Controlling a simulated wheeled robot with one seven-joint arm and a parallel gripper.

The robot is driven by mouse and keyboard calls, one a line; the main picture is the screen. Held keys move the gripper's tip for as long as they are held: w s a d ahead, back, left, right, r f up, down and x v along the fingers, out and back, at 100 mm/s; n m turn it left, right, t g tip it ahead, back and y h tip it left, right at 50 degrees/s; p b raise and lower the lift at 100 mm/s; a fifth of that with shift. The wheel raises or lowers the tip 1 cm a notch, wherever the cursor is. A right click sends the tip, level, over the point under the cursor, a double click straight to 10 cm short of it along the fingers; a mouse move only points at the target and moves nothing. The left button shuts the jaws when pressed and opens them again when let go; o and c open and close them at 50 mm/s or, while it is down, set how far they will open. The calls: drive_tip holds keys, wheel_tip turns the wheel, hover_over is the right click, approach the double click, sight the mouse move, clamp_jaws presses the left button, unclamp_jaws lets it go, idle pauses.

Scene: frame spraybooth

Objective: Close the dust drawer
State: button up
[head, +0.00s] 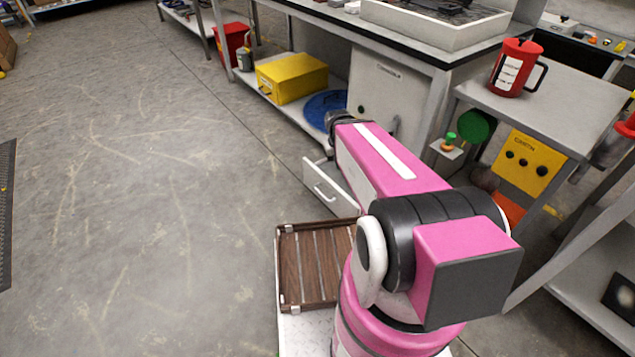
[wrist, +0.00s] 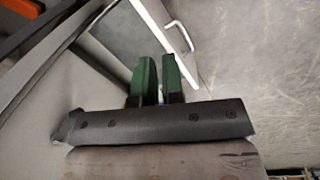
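The dust drawer (head: 328,189) stands pulled out from the lower part of the grey cabinet (head: 385,92) in the head view. It has a white front with a bar handle (head: 324,193). In the wrist view the drawer front (wrist: 163,22) and its handle (wrist: 180,36) show at the top, with the grey drawer inside to their left. My gripper (wrist: 158,56) has two green fingers a narrow gap apart, with nothing seen between them. They point toward the drawer; I cannot tell whether they touch it. In the head view my pink arm hides the fingers and part of the drawer.
The workbench edge (head: 425,57) overhangs the cabinet. A yellow box (head: 292,78) and a blue disc (head: 325,106) sit on the low shelf. A side table with a red jug (head: 515,68) stands right. The concrete floor (head: 150,180) on the left is clear.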

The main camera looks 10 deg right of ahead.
drive_tip(key=w+f+n+h, duration=0.1)
drive_tip(key=w+f+n, duration=0.1)
drive_tip(key=w+a+f+n+h, duration=0.1)
drive_tip(key=w+f+h, duration=0.1)
drive_tip(key=f, duration=0.1)
drive_tip(key=w+a+f+n+h, duration=0.1)
drive_tip(key=w+f+n, duration=0.1)
drive_tip(key=w+f, duration=0.1)
drive_tip(key=shift+w+a+f+n+g+h, duration=0.1)
drive_tip(key=shift+a+n+g+h, duration=0.05)
drive_tip(key=shift+n+g+h, duration=0.15)
clamp_jaws()
drive_tip(key=n+t+h, duration=1)
drive_tip(key=n, duration=0.7)
approach(308, 164)
drive_tip(key=x, duration=0.7)
drive_tip(key=shift+d+r, duration=0.25)
drive_tip(key=shift+d, duration=0.05)
drive_tip(key=x, duration=2.5)
drive_tip(key=shift+a, duration=0.1)
